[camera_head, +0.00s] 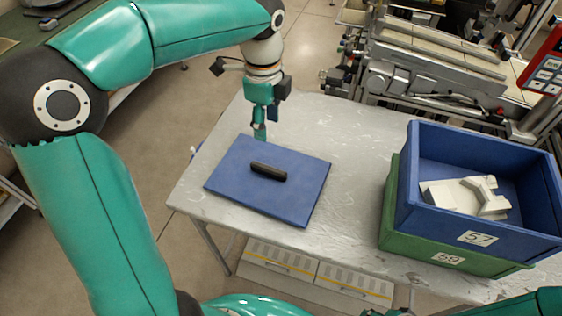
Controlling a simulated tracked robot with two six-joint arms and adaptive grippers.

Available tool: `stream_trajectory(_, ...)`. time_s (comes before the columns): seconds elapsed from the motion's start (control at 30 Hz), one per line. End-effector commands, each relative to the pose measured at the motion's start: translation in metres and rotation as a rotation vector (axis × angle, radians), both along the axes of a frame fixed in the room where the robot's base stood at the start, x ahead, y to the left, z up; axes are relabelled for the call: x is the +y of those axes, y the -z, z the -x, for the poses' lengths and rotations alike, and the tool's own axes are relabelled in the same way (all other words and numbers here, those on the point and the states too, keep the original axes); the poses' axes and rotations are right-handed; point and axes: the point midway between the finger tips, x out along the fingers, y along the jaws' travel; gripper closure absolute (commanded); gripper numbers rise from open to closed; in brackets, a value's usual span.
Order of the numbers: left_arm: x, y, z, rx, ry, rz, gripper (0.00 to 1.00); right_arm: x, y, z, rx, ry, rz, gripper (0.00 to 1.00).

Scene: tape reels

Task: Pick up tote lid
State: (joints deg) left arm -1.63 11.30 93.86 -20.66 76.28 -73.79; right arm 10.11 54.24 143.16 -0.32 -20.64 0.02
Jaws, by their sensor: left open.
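The tote lid (295,198) is a flat blue panel lying on the left part of the grey table. A black bar handle (269,171) sits near the middle of its top. My left gripper (260,134) is open, at the far edge of the lid, behind the handle and apart from it. I cannot tell whether its fingertips touch the lid. My right gripper is not in view; only a bit of teal arm shows at the bottom right.
A blue tote (424,214) marked 57 stands on a green tote (392,232) marked 59 at the table's right; a whitish part (465,195) lies inside the blue one. The grey table (345,130) is bare between lid and totes. A conveyor machine (425,75) stands behind.

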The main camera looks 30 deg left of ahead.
Motion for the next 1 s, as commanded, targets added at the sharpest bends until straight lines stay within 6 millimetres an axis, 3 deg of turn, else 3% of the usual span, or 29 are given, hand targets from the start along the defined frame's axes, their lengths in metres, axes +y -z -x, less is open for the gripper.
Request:
stream_trajectory(0.17, -0.001, 0.021, 0.000, 0.004, 0.003, -0.001, 0.50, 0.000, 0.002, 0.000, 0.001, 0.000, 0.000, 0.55)
stream_trajectory(0.53, -0.002, 0.097, -0.001, 0.006, 0.007, -0.001, 0.50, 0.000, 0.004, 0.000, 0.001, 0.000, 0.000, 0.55)
stream_trajectory(1.0, -0.002, 0.140, 0.001, 0.006, 0.008, 0.000, 0.50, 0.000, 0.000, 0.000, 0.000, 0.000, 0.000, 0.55)
